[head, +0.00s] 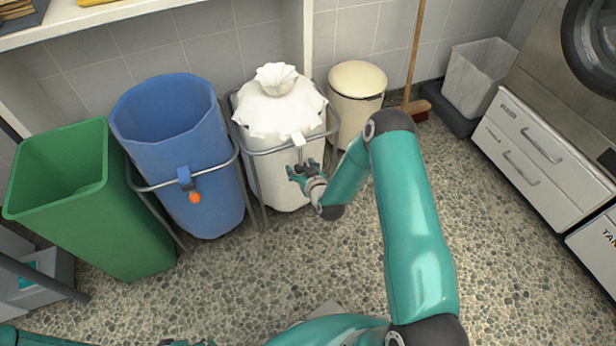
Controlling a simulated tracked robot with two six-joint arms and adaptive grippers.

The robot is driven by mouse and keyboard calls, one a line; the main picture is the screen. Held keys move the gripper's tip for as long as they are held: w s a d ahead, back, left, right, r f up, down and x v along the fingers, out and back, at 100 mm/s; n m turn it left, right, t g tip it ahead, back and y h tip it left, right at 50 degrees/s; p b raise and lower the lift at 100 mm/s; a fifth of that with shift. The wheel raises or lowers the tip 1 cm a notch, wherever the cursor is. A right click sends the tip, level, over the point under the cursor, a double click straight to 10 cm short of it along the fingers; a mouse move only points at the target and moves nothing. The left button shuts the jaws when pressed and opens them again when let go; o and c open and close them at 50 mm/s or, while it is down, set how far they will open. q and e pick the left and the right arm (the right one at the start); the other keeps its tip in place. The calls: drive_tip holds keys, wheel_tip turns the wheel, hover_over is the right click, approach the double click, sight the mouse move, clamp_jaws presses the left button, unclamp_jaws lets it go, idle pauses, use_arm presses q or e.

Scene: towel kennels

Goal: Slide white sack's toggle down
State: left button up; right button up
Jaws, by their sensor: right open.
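The white sack (282,177) hangs upright in a grey metal frame (262,150), its top gathered into a ruffled bunch. Its white toggle (298,138) sits at the front of the frame's rim. My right gripper (303,168) is open just below the toggle, in front of the sack. I see no contact with the toggle, though the gap is hard to judge. Only a dark sliver at the bottom edge, seemingly my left gripper (186,342), shows; its fingers are hidden.
Left of the white sack stand an open blue sack (170,150) with a blue clip and orange ball, and a green bin (105,215). On the right are a cream lidded bin (356,105), a broom (413,60), a grey bin (475,80) and white drawers (530,155). The pebbled floor is mostly clear.

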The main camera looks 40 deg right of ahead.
drive_tip(key=v, duration=1.1)
drive_tip(key=shift+s, duration=0.3)
drive_tip(key=shift+a, duration=0.1)
drive_tip(key=w+a+n+g+y, duration=0.15)
drive_tip(key=a+y, duration=0.25)
drive_tip(key=a, duration=0.8)
drive_tip(key=s+a+f+g+y, duration=0.1)
drive_tip(key=s+a+f+g, duration=0.35)
drive_tip(key=s, duration=0.45)
drive_tip(key=s+a+f+g+y, duration=0.25)
drive_tip(key=s+a+g, duration=0.3)
drive_tip(key=s, duration=0.35)
wheel_tip(320, 180, up, 29)
drive_tip(key=s+p, duration=0.1)
drive_tip(key=p, duration=2.8)
drive_tip(key=shift+s+d+m+g, duration=0.25)
drive_tip(key=shift+m+g, duration=0.2)
